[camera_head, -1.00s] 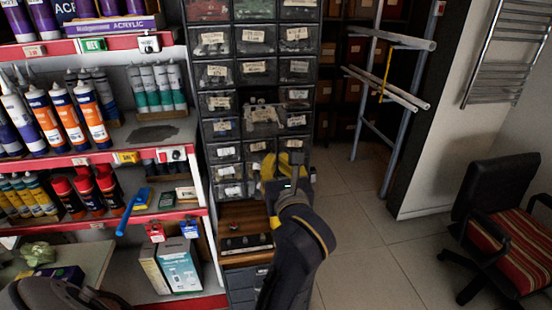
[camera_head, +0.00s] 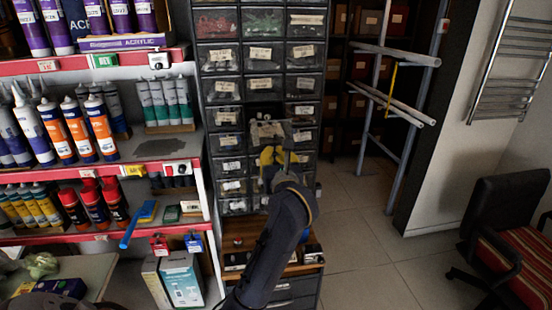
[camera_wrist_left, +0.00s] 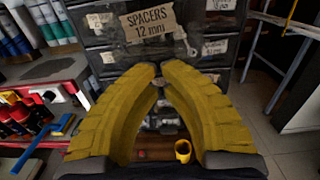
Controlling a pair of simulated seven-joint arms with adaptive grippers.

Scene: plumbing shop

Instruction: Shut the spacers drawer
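The spacers drawer (camera_head: 267,131) sits in the middle column of the dark drawer cabinet in the head view. Its front looks larger and further out than its neighbours, so it is partly open. In the left wrist view its front carries a cardboard label (camera_wrist_left: 150,24) reading "SPACERS 12 mm". My left gripper (camera_head: 272,156) is just below and in front of the drawer in the head view. Its yellow fingers (camera_wrist_left: 160,72) converge at the tips, with nothing held between them. I cannot tell whether they touch the drawer. My right gripper is not in view.
Shelves with tubes and spray cans (camera_head: 88,205) stand left of the cabinet. A wooden ledge (camera_head: 238,242) with small items lies below the drawers. A pipe rack (camera_head: 392,110) and a chair (camera_head: 505,225) stand to the right. The floor between is clear.

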